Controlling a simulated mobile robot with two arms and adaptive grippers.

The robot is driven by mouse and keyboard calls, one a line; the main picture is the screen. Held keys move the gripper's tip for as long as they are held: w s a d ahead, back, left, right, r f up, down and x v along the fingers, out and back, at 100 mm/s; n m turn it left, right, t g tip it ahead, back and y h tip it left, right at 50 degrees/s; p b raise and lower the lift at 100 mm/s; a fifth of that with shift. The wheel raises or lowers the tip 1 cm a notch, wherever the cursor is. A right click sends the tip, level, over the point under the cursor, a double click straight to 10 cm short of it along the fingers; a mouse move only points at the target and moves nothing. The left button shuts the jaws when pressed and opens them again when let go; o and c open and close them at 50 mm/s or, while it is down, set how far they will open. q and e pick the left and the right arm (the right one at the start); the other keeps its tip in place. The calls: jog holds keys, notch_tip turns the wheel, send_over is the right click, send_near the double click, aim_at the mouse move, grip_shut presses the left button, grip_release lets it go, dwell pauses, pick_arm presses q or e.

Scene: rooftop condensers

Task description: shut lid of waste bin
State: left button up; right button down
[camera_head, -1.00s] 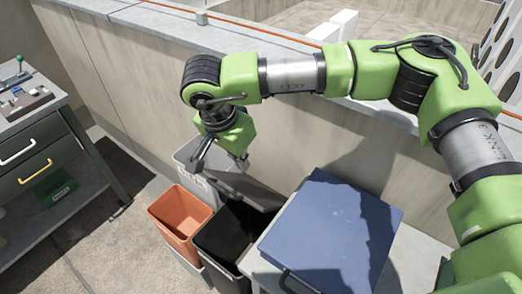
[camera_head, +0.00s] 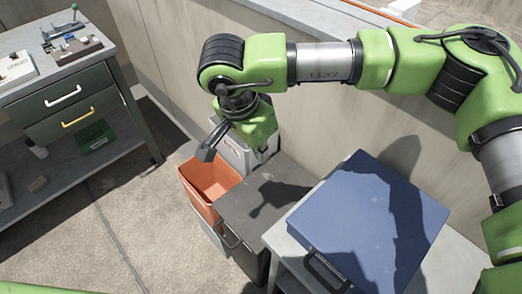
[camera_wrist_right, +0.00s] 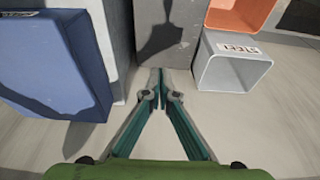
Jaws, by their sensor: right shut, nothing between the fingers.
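The waste bin (camera_head: 248,262) is dark grey and stands between an orange bin and a low table with a blue case. Its lid (camera_head: 262,200) lies flat over the top, with a shadow across it; the lid shows as a grey panel in the right wrist view (camera_wrist_right: 180,55). I see no gap under it, though the far edge is partly hidden by my arm. My right gripper (camera_head: 207,150) is shut and empty, above the bins and apart from the lid in the head view. Its fingertips (camera_wrist_right: 160,82) meet in the wrist view. My left gripper is out of view.
The open orange bin (camera_head: 190,180) is left of the waste bin. A light grey bin labelled STEEL (camera_wrist_right: 235,75) is behind. The blue case (camera_head: 375,215) is at right, a drawer workbench (camera_head: 105,97) at left. Floor at front left is clear.

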jog(key=v, duration=1.2)
